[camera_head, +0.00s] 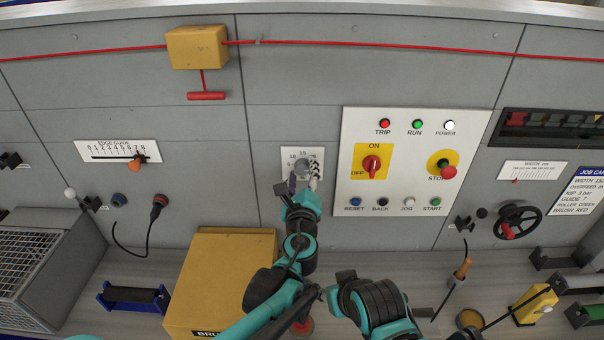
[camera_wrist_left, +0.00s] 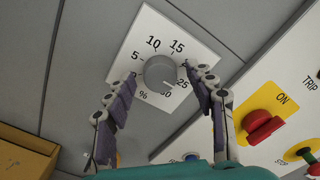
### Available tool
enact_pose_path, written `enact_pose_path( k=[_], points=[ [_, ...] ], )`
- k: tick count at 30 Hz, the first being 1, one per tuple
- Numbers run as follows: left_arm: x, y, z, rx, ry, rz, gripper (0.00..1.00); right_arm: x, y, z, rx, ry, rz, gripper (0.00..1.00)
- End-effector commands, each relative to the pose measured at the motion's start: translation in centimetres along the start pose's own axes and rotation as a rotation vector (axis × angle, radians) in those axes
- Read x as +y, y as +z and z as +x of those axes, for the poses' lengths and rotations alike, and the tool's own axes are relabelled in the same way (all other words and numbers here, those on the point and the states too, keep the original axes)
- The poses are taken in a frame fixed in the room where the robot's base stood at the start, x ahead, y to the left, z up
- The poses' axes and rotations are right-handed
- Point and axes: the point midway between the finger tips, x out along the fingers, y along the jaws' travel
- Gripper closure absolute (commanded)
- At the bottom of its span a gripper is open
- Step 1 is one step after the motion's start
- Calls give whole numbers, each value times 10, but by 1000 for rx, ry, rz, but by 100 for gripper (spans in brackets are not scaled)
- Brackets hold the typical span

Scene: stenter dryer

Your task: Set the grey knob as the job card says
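The grey knob (camera_head: 302,169) sits on a small white dial plate on the machine wall. In the left wrist view the round knob (camera_wrist_left: 160,73) stands amid percent numbers including 5, 10, 15, 25 and 30. Its small pale mark faces lower right, toward 25 and 30. My left gripper (camera_wrist_left: 160,80) is open, a finger on either side of the knob; contact cannot be told. In the head view my left gripper (camera_head: 301,187) covers the dial's lower part. The job card (camera_head: 578,190) is cut off at the right edge, hiding the overfeed value.
A white panel (camera_head: 350,200) with a red switch (camera_head: 371,166), a stop button (camera_head: 448,172) and small buttons is right of the dial. A yellow box (camera_head: 220,270) stands below left. A red cord (camera_head: 380,44) runs above.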

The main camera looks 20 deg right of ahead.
Motion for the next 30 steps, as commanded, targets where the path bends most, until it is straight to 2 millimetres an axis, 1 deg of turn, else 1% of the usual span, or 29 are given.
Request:
enact_pose_path(
  k=[5,8,11,18,21,25,30],
  points=[
    [0,0,-2,0,0,0,45,0,0,0,0,0,0,59],
    [-1,0,-12,0,0,0,45,0,0,0,0,0,0,59],
    [-1,0,-31,1,-2,0,45,0,0,0,0,0,0,59],
    [-1,-1,-84,2,-2,0,45,0,0,0,0,0,0,59],
    [0,0,-101,1,-1,0,45,0,0,0,0,0,0,59],
    [0,0,-115,1,-1,0,45,0,0,0,0,0,0,59],
    [0,0,-120,0,0,0,45,0,0,0,0,0,0,59]
  ],
)
